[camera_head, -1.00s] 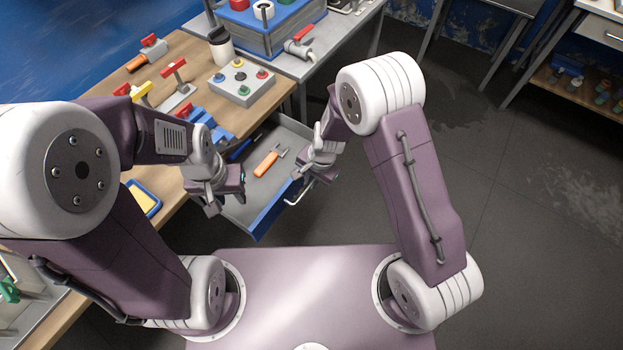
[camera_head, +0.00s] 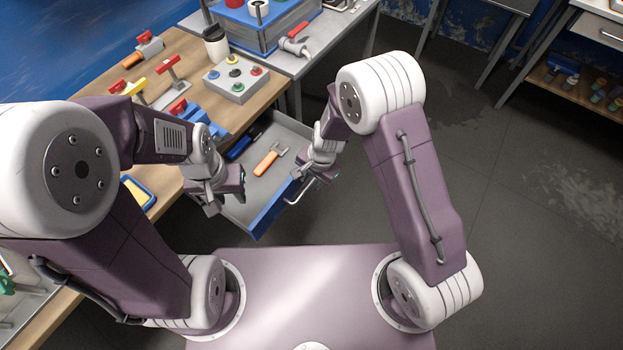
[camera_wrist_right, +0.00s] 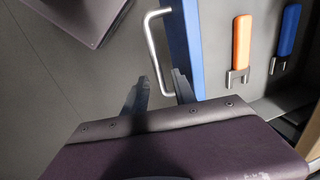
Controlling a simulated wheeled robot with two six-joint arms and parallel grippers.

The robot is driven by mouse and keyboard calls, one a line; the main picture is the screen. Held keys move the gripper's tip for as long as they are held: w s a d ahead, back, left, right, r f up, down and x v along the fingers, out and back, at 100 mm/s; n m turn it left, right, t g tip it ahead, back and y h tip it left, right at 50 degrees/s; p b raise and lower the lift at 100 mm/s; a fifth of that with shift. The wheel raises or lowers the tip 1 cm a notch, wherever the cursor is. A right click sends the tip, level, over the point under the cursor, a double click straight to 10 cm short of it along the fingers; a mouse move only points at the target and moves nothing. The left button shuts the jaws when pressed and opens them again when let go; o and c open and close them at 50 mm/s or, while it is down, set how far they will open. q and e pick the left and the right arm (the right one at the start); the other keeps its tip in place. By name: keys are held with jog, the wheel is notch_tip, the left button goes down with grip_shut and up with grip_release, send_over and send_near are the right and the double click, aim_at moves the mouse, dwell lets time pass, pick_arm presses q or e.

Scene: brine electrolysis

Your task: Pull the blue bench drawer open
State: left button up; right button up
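The blue-fronted bench drawer (camera_head: 268,216) stands pulled out from under the wooden bench, with its grey inside showing. It holds an orange-handled tool (camera_head: 267,163) and a blue-handled tool (camera_head: 238,148). Its metal bar handle (camera_head: 299,192) also shows in the right wrist view (camera_wrist_right: 155,48). My right gripper (camera_head: 318,178) is at the handle. In the right wrist view its fingers (camera_wrist_right: 160,80) are apart, with one end of the handle bar between them. My left gripper (camera_head: 228,192) hangs by the drawer's left side; its fingers are too unclear to judge.
The wooden bench (camera_head: 190,58) carries a grey button box (camera_head: 237,80), a cup (camera_head: 215,44), a red-handled lever (camera_head: 171,72) and a blue clamp-like thing (camera_head: 197,112). A yellow-and-blue tray (camera_head: 138,192) lies near its front edge. The floor at right is clear.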

notch_tip(320, 180, up, 9)
jog(key=s+d+p, duration=0.1)
jog(key=p, duration=0.1)
jog(key=shift+d+f, duration=0.15)
